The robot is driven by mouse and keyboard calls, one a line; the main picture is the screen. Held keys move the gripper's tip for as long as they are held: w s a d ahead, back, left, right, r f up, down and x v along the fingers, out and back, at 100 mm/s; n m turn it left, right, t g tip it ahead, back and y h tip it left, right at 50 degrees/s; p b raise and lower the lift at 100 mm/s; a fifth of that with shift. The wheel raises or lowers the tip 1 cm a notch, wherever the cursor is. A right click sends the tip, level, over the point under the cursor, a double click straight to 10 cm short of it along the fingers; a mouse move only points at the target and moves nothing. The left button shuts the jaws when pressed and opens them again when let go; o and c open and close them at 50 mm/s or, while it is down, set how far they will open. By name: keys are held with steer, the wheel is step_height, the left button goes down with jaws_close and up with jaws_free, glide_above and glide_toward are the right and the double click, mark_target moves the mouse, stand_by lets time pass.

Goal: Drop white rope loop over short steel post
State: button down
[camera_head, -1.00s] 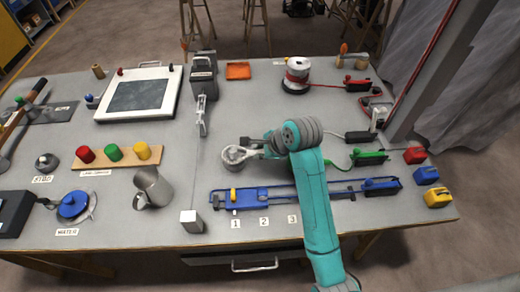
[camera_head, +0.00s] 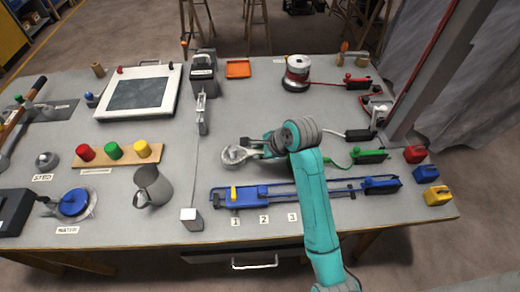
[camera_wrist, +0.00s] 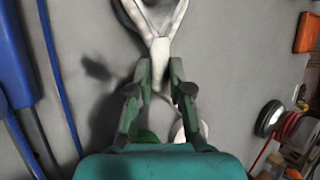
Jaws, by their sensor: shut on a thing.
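The white rope loop (camera_head: 231,156) hangs or lies in front of my gripper (camera_head: 250,148), near the middle of the table. In the wrist view, the fingers of my gripper (camera_wrist: 160,78) are shut on the neck of the rope loop (camera_wrist: 160,48). The ring of the loop runs out of the top of that view. A shadow falls to one side on the grey table top; the exact height above it is hard to tell. The short steel post (camera_head: 47,159) stands on a round base at the far left, apart from my gripper, by a label.
A blue slide rail (camera_head: 280,194) lies just in front of the loop. A framed dark panel (camera_head: 138,94) lies behind the board.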

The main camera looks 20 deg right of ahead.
steer(key=c, duration=0.6)
jaws_free()
stand_by(0.3)
steer(key=shift+r, duration=4)
